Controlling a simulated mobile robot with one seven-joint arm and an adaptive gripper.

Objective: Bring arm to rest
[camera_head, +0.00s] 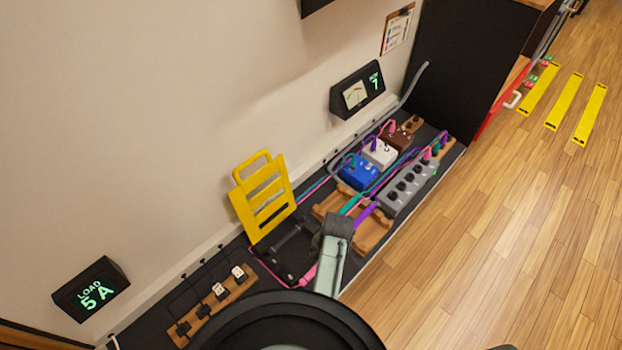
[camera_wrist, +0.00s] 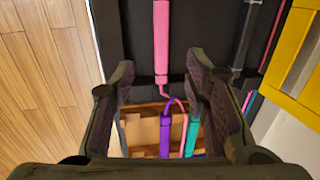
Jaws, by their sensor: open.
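My gripper (camera_wrist: 158,78) is open, with its two dark fingers spread apart in the wrist view. A pink plug (camera_wrist: 161,45) with a thin pink cable lies beyond and between the fingertips; I see no contact with either finger. A purple plug (camera_wrist: 165,135) and a teal plug (camera_wrist: 191,132) show lower between the fingers, over a wooden block. In the head view my arm reaches over the black shelf, and the gripper is mostly hidden behind my pale wrist link. The pink plug (camera_head: 307,276) shows just left of that link.
A yellow slatted rack (camera_head: 263,196) stands against the wall. Blue, white and brown pedals (camera_head: 358,172) and a grey knobbed box (camera_head: 408,188) sit further along the shelf. A wooden strip with sockets (camera_head: 215,306) lies nearer.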

